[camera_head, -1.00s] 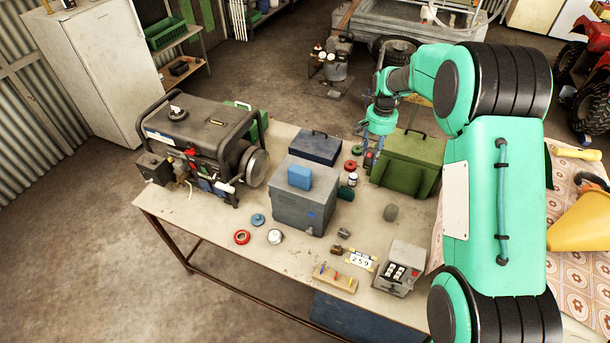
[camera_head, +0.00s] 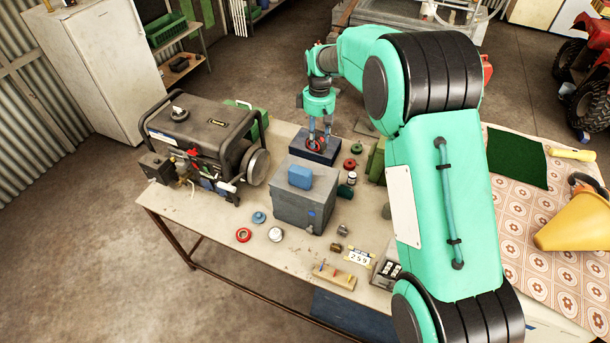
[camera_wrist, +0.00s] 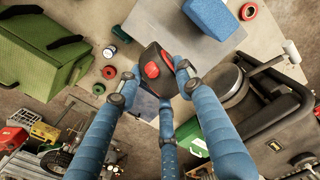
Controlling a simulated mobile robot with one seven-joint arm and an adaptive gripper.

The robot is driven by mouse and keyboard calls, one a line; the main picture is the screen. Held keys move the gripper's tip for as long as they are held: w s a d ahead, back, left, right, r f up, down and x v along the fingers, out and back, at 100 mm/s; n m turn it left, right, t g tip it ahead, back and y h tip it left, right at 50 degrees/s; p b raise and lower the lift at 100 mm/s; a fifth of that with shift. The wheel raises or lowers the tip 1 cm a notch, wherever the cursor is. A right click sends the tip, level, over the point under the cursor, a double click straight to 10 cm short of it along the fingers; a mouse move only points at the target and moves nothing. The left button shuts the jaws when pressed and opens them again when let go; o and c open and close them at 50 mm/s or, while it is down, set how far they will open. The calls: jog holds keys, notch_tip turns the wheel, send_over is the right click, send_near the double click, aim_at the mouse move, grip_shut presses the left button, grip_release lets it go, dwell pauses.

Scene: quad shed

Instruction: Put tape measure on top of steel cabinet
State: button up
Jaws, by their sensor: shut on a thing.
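The tape measure (camera_wrist: 152,72), dark with red parts, is held between the blue fingers of my gripper (camera_wrist: 150,85) in the wrist view. In the head view my gripper (camera_head: 318,136) points down over the dark blue box (camera_head: 325,155), with the tape measure (camera_head: 313,144) between its fingertips. I cannot tell how far it is above the box. A tall off-white cabinet (camera_head: 105,80), which looks like the steel cabinet, stands on the floor at the far left. Its top (camera_head: 75,12) shows partly, with small items at the back.
A black-framed generator (camera_head: 200,140) stands on the workbench (camera_head: 230,220) between my gripper and the cabinet. A grey box (camera_head: 300,205) with a blue block (camera_head: 300,176) on it stands nearer. Several small tins and rolls lie around it. The floor left of the bench is clear.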

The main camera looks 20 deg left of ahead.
jog(key=shift+s+a+r+n, duration=0.25)
jog(key=shift+s+a+n, duration=0.05)
jog(key=shift+a+n, duration=0.15)
jog(key=shift+s+a+r+n, duration=0.25)
jog(key=shift+a+n, duration=0.1)
jog(key=shift+a, duration=0.1)
jog(key=shift+f, duration=0.1)
jog(key=p, duration=0.1)
send_near(311, 166)
jog(key=shift+f, duration=0.1)
jog(key=shift+f+p, duration=0.45)
jog(key=shift+f, duration=1.35)
jog(key=shift+f, duration=0.15)
jog(key=o, duration=1.4)
